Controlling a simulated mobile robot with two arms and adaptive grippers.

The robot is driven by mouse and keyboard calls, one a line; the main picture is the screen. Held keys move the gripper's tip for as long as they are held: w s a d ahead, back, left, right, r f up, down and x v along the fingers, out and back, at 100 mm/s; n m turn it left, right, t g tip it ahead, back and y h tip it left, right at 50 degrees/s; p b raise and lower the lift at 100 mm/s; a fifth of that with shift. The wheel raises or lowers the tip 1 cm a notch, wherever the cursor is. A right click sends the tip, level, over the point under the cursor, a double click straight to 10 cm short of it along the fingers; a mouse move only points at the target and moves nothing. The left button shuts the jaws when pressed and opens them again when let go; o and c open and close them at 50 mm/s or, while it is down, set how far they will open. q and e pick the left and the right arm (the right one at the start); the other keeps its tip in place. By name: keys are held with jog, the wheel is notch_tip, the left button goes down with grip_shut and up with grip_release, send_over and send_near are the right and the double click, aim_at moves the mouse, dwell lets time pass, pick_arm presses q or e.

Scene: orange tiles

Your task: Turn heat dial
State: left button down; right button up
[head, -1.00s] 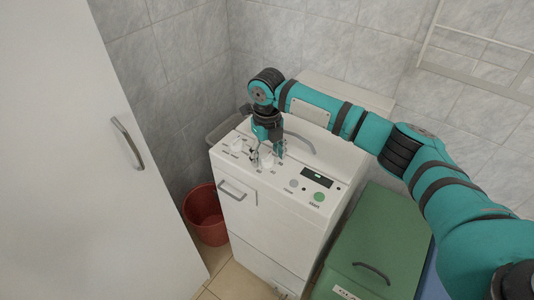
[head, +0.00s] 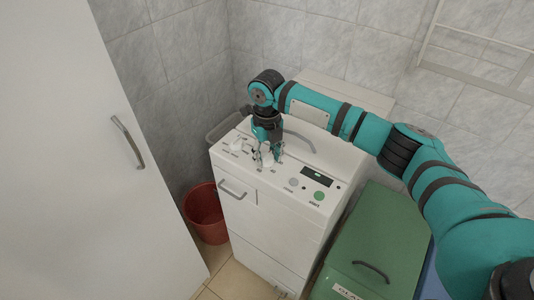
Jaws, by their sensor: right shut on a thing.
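The white machine (head: 262,222) stands in the corner, with dials, buttons and a small display on its top panel. My right gripper (head: 267,160) points down at the panel and is shut on a white dial (head: 267,154), partly hidden by the fingers. Another white dial (head: 237,145) sits to its left, free of the gripper. The printed labels by the dials are too small to read. My left gripper is not in view.
A green button (head: 319,195), a grey button (head: 293,183) and a dark display (head: 317,176) lie right of the gripper. A red bin (head: 206,215) stands left of the machine. A green lidded container (head: 375,245) stands to the right. A white door (head: 90,170) fills the left.

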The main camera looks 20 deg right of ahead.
jog(key=shift+r+m+p, duration=0.25)
jog(key=shift+m+p, duration=0.75)
jog(key=shift+p, duration=0.2)
jog(key=m+p, duration=0.2)
jog(key=shift+m+p, duration=0.3)
jog(key=m+p, duration=0.4)
jog(key=m, duration=0.2)
jog(key=shift+p, duration=0.3)
jog(key=m+p, duration=0.2)
jog(key=m, duration=0.2)
jog(key=m+p, duration=0.2)
jog(key=m, duration=0.1)
jog(key=shift+m, duration=0.3)
jog(key=m+p, duration=0.2)
jog(key=m, duration=0.3)
jog(key=shift+f+p, duration=0.15)
jog(key=shift+p, duration=0.15)
jog(key=shift+m, duration=0.4)
